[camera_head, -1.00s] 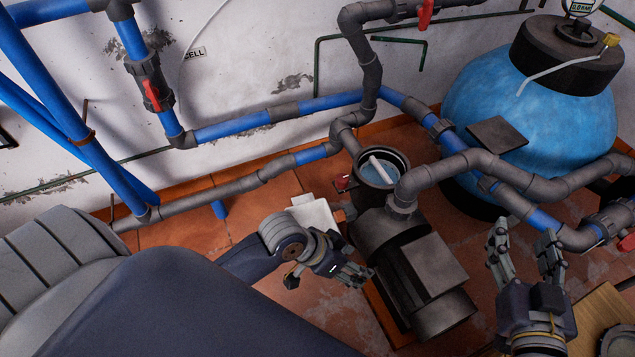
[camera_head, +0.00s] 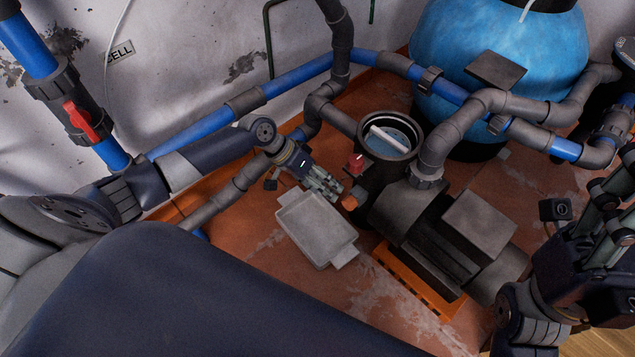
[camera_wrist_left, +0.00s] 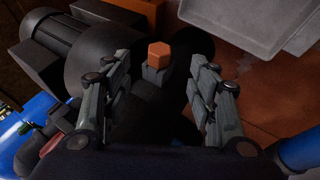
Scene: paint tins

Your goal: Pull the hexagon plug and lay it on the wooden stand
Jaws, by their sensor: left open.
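The hexagon plug (camera_head: 349,202) is orange-brown and sits in the side of the dark pump housing (camera_head: 402,205). In the left wrist view the plug (camera_wrist_left: 159,53) stands straight ahead, just beyond and between the fingertips. My left gripper (camera_head: 333,190) is open and empty beside the plug, above the edge of the tray; it shows both fingers apart in the left wrist view (camera_wrist_left: 160,80). My right gripper (camera_head: 612,215) is at the right edge, partly cut off. A bit of light wood, likely the wooden stand (camera_head: 600,343), shows at the bottom right, mostly hidden behind my right arm.
A grey tray (camera_head: 315,238) lies on the tiled floor below the plug. A red knob (camera_head: 356,161) stands just above the plug, near the open round strainer (camera_head: 388,137). Blue and grey pipes (camera_head: 290,85) run behind my left arm. A blue tank (camera_head: 490,45) stands behind.

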